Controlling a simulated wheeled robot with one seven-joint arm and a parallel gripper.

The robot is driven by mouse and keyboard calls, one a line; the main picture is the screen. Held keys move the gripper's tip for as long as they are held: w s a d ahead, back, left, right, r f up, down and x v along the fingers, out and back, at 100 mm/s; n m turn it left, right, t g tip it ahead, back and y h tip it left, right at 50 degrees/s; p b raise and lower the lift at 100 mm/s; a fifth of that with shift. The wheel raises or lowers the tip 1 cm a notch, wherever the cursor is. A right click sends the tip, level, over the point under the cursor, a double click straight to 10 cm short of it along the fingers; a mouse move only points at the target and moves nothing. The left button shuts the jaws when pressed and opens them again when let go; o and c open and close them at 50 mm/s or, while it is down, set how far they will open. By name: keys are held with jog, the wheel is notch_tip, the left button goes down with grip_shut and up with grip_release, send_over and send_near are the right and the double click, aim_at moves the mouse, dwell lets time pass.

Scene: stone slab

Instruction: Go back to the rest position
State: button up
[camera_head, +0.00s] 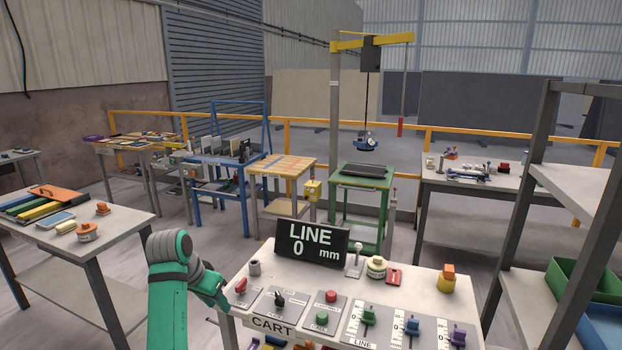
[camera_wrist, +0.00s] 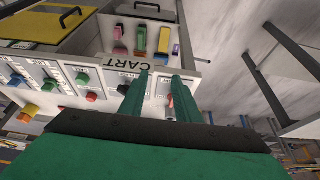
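My green arm rises at the lower left of the head view, bent over at a grey joint. My gripper (camera_head: 218,298) is at the front left corner of the control table (camera_head: 415,285), partly hidden behind the arm. In the wrist view my gripper (camera_wrist: 161,75) shows two green fingers apart, with nothing held between them. The fingers overlap the CART label (camera_wrist: 130,64) and part of the button panels in that view. I cannot tell whether they touch the table.
The control table bears a LINE 0 mm display (camera_head: 312,243), buttons and sliders. A left table (camera_head: 120,228) holds coloured bars. A grey shelf (camera_head: 550,190) stands at the right. A green stand (camera_head: 361,205) is behind. Floor shows between the left table and the control table.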

jog(key=s+d+f+n+t+h, duration=0.1)
jog(key=d+f+t, duration=0.1)
jog(key=d+f, duration=0.7)
jog(key=d+f+n+t, duration=0.1)
jog(key=d+f, duration=0.4)
jog(key=f, duration=0.8)
jog(key=s+d+f+n+t, duration=0.2)
jog(key=s+d+f+t, duration=0.1)
jog(key=s+d+f, duration=0.75)
jog(key=s+d+n+t+y, duration=0.1)
jog(key=s+t+y, duration=0.15)
jog(key=s, duration=2.15)
jog(key=s+r+m+t, duration=0.1)
jog(key=s+r+t, duration=0.1)
jog(key=s+r, duration=1.3)
jog(key=shift+s+a+r+t, duration=0.25)
jog(key=shift+s+r+t, duration=0.1)
jog(key=shift+s, duration=0.65)
